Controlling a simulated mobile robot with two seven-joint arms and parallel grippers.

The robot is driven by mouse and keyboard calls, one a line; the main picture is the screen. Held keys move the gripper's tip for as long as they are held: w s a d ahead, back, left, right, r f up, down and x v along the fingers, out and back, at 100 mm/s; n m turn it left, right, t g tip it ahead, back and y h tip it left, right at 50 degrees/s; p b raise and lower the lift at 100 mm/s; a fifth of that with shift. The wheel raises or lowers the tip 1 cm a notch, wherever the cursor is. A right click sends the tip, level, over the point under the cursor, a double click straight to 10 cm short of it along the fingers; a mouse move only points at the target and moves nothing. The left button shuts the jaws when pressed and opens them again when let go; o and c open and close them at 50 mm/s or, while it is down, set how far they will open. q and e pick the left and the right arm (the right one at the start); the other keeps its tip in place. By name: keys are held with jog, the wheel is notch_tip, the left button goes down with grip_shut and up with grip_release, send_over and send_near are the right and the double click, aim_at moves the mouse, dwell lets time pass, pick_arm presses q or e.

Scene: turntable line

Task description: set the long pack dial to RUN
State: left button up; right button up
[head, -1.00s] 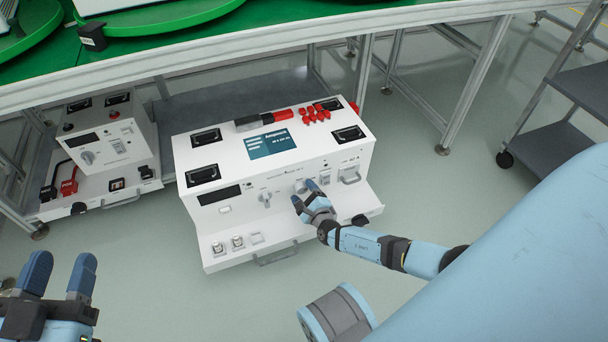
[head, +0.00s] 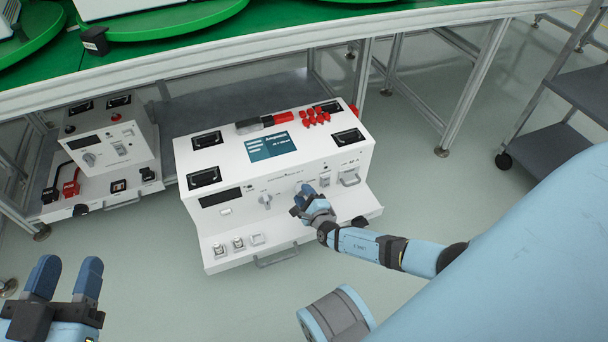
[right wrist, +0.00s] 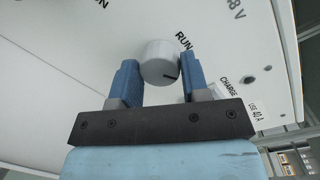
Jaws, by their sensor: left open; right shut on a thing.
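The long white pack unit (head: 230,229) stands low in front of the line table, its sloped front facing me. In the right wrist view, its round white dial (right wrist: 157,56) sits between the two blue fingers of my right gripper (right wrist: 158,78), which is shut on it. RUN is printed above and right of the dial, CHARGE lower right. The dial's dark mark points lower right, toward CHARGE rather than RUN. In the head view my right gripper (head: 304,197) largely hides this dial. My left gripper (head: 67,275) is open and empty at lower left.
Another knob (head: 265,199) is left of my right gripper on the same panel. A smaller white unit (head: 118,150) with red and black connectors stands at left. The table frame (head: 250,49) overhangs behind. A grey cart (head: 560,140) is at right; floor in front is clear.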

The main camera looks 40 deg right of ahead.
jog(key=n+p, duration=0.3)
jog(key=n, duration=0.2)
jog(key=shift+r+g, duration=0.15)
jog(key=shift+g, duration=0.15)
jog(key=n+p, duration=0.2)
jog(key=n, duration=0.2)
jog(key=shift+h, duration=0.4)
jog(key=shift+n+g+p, duration=0.3)
pick_arm(q)
jog(key=shift+s+d+r+n+g+p, duration=0.1)
jog(key=shift+s+d+r+n+g, duration=0.15)
jog(key=shift+s+n, duration=0.3)
jog(key=shift+s+d+r+n+g+p, duration=0.1)
jog(key=shift+s+d+n+g, duration=0.2)
jog(key=shift+n, duration=0.4)
jog(key=shift+s+d+r+n+g+p, duration=0.15)
jog(key=shift+s+d+r+n, duration=0.1)
jog(key=shift+s+n, duration=0.35)
pick_arm(e)
jog(key=shift+n, duration=0.8)
jog(key=shift+f, duration=0.2)
pick_arm(q)
jog(key=shift+f, duration=0.1)
pick_arm(e)
jog(key=o, duration=0.9)
jog(key=shift+o, duration=0.2)
